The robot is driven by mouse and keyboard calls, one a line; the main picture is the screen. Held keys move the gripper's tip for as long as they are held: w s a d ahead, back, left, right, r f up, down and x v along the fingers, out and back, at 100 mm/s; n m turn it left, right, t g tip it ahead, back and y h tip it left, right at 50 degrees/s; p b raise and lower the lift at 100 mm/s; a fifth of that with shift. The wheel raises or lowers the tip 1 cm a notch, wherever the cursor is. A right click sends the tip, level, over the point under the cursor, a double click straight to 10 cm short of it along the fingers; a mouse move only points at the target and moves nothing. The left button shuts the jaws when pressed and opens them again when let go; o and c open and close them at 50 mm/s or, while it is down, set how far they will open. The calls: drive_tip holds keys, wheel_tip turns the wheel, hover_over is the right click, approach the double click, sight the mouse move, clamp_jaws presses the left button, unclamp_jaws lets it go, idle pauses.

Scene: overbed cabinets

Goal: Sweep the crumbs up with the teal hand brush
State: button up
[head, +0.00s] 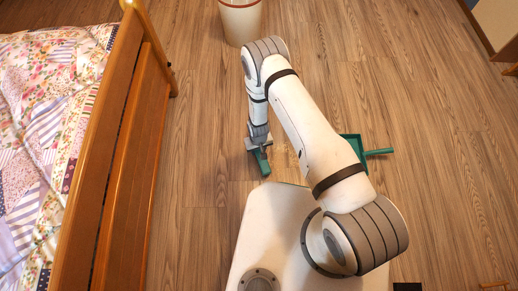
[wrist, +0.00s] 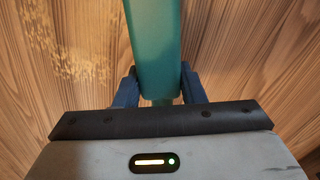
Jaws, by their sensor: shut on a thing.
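The teal hand brush (head: 262,162) is at the floor below my arm in the head view. My gripper (head: 257,143) is shut on it. In the wrist view the brush (wrist: 155,45) runs up from between the two dark blue fingers of my gripper (wrist: 160,88); its bristles do not show. Pale crumbs (wrist: 75,62) lie scattered on the wood floor to the left of the brush in the wrist view. In the head view some crumbs (head: 283,150) show just right of the brush, partly hidden by my arm.
A teal dustpan (head: 379,152) lies on the floor to the right, partly hidden behind my arm. A cream bin (head: 240,22) with a red-brown rim stands at the top. A wooden bed (head: 125,120) with a floral quilt (head: 45,130) bounds the left. The floor at right is mostly clear.

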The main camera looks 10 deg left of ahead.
drive_tip(key=shift+f+b, duration=0.55)
drive_tip(key=shift+f, duration=0.05)
drive_tip(key=shift+w+d+r, duration=0.1)
drive_tip(key=shift+w+d, duration=0.05)
drive_tip(key=shift+d, duration=0.45)
drive_tip(key=shift+w+d+r, duration=0.1)
drive_tip(key=shift+w+d, duration=0.05)
drive_tip(key=shift+d, duration=0.45)
drive_tip(key=shift+w+d+f, duration=0.1)
drive_tip(key=shift+w+d, duration=0.2)
drive_tip(key=shift+d, duration=1)
drive_tip(key=shift+w+d+f, duration=0.1)
drive_tip(key=shift+w+d, duration=0.2)
drive_tip(key=shift+d, duration=1)
drive_tip(key=shift+w+d+f, duration=0.1)
drive_tip(key=shift+w+d, duration=0.2)
drive_tip(key=shift+d, duration=1)
drive_tip(key=shift+w+d+r, duration=0.1)
drive_tip(key=shift+w+d, duration=0.1)
drive_tip(key=shift+d, duration=0.65)
drive_tip(key=shift+w+d+r, duration=0.1)
drive_tip(key=shift+w+d, duration=0.1)
drive_tip(key=shift+d, duration=0.65)
drive_tip(key=shift+w+d, duration=0.2)
drive_tip(key=shift+d, duration=0.65)
drive_tip(key=shift+w+d+f, duration=0.1)
drive_tip(key=shift+w+d, duration=0.1)
drive_tip(key=shift+d, duration=0.45)
drive_tip(key=shift+w+d, duration=0.15)
drive_tip(key=shift+d, duration=0.45)
